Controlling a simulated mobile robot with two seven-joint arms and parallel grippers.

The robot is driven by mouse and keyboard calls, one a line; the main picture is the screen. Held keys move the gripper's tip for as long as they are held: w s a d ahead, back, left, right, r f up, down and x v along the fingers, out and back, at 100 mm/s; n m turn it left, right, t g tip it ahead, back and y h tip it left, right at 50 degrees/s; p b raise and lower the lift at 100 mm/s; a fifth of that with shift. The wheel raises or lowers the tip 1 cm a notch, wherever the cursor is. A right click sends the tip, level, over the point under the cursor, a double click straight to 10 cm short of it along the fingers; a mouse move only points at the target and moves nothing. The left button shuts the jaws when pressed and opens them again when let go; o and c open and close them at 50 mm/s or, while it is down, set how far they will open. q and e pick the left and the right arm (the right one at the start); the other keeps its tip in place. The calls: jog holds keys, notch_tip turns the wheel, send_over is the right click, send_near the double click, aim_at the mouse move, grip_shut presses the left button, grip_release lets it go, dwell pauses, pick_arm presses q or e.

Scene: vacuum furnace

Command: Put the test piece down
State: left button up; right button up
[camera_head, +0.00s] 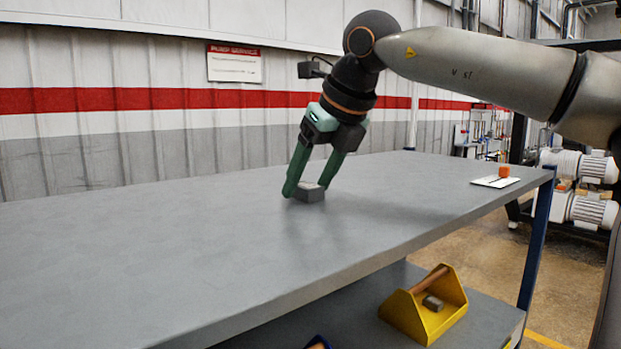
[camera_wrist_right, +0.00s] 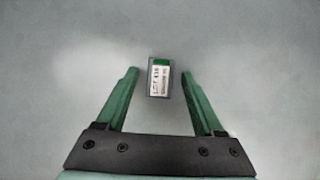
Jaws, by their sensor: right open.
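The test piece (camera_head: 309,193) is a small dark grey block resting on the grey workbench (camera_head: 180,250). In the right wrist view the test piece (camera_wrist_right: 160,79) shows a white label reading LOT with a green band at one end. My right gripper (camera_head: 307,191) is down at the bench around the block. In the right wrist view my right gripper (camera_wrist_right: 160,72) is open, with a gap between each green finger and the block. My left gripper is not in view.
A white card with an orange item (camera_head: 504,172) lies at the bench's far right. A yellow tote (camera_head: 425,308) holding a grey block stands on the lower shelf. The bench surface around the gripper is clear. A corrugated wall (camera_head: 100,130) runs behind the bench.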

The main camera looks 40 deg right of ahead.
jog(key=shift+s+r, duration=0.2)
jog(key=shift+r, duration=0.3)
jog(key=p+v, duration=0.1)
jog(key=v, duration=1)
